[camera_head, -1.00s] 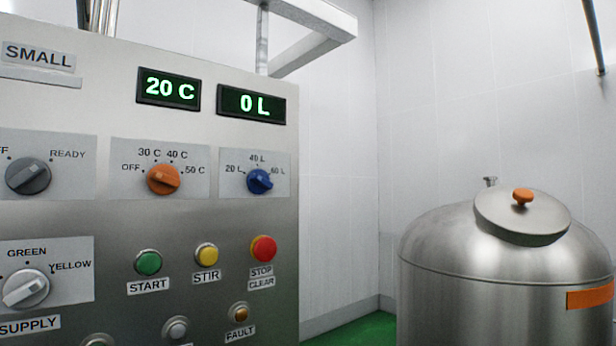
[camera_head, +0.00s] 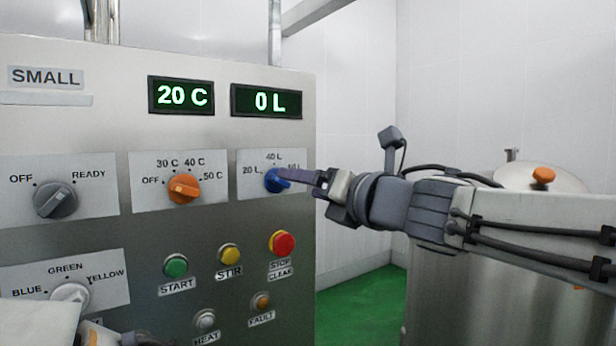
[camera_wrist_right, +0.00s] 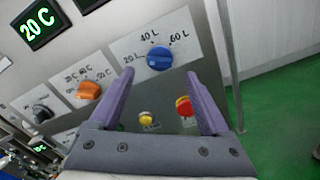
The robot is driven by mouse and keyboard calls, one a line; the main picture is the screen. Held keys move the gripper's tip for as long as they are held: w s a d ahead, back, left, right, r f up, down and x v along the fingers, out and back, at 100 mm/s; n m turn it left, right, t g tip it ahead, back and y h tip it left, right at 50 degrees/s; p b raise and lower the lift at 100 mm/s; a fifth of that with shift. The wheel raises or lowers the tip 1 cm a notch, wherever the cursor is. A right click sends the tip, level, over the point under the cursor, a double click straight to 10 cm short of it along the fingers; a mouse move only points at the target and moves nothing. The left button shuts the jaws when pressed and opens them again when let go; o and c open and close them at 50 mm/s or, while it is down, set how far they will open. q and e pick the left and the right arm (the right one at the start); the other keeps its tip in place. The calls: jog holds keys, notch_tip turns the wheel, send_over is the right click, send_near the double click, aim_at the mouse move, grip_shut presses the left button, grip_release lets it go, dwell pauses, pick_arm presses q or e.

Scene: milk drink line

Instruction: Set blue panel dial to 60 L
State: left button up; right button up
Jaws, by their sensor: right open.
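The blue dial (camera_head: 272,182) is on the panel at the right, under the 0 L display (camera_head: 266,101), with marks 20 L, 40 L and 60 L around it. My right gripper (camera_head: 285,175) reaches in from the right, fingertips at the dial in the head view, covering part of it and the 60 L mark. In the right wrist view the blue dial (camera_wrist_right: 159,59) shows between and beyond the open purple fingers, with nothing held. I cannot tell which mark its pointer faces. A pale part of my left arm shows at the lower left; its fingers are not seen.
The orange dial (camera_head: 184,188) and grey dial (camera_head: 55,201) are left of the blue one. The green START (camera_head: 176,265), yellow STIR (camera_head: 229,253) and red STOP (camera_head: 282,242) buttons are below. A steel tank (camera_head: 450,300) stands behind my right arm.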

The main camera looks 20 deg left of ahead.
aim_at(278, 181)
jog(key=p+x, duration=0.1)
jog(key=x, duration=0.5)
jog(key=shift+w+a, duration=0.2)
jog(key=shift+a, duration=0.05)
grip_shut()
